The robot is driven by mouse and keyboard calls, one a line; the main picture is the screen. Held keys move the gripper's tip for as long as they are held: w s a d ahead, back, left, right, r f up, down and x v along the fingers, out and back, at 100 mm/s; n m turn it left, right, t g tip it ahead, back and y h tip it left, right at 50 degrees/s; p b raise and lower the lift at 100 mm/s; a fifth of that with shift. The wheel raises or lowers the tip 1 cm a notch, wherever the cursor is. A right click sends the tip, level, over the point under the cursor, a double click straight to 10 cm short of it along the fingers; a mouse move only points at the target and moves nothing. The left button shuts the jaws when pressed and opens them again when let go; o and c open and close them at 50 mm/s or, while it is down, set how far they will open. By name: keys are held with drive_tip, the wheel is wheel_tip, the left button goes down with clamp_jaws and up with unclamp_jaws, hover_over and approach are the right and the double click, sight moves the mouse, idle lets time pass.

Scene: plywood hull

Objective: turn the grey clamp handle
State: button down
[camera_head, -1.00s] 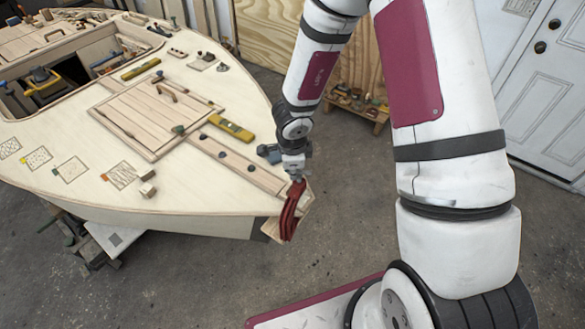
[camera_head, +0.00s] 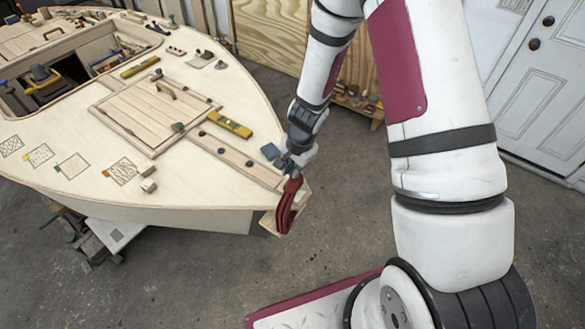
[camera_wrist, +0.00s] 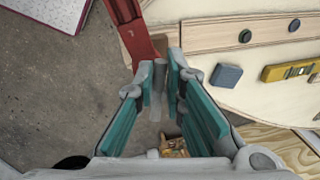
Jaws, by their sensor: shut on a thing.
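The red clamp (camera_head: 286,206) hangs on the pointed bow end of the plywood hull. Its red body also shows at the top of the wrist view (camera_wrist: 133,28). The grey clamp handle (camera_wrist: 159,77) is a short bar beside the red body, between my teal-padded fingers. My gripper (camera_wrist: 163,73) is shut on this handle. In the head view my gripper (camera_head: 291,162) is just above the clamp, at the hull's tip. The handle is too small and covered to make out there.
A blue-grey block (camera_head: 270,151) and a yellow level (camera_head: 230,126) lie on the deck near my gripper. A low wooden shelf with small items (camera_head: 357,102) stands behind my arm. A white door (camera_head: 548,95) is at the right. Bare floor surrounds the bow.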

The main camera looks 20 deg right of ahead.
drive_tip(key=shift+n, duration=0.4)
drive_tip(key=c, duration=1.5)
unclamp_jaws()
drive_tip(key=shift+c, duration=0.2)
drive_tip(key=shift+r, duration=0.1)
drive_tip(key=v, duration=1.1)
drive_tip(key=shift+d+r, duration=0.2)
drive_tip(key=shift+r, duration=0.15)
drive_tip(key=shift+s, duration=0.1)
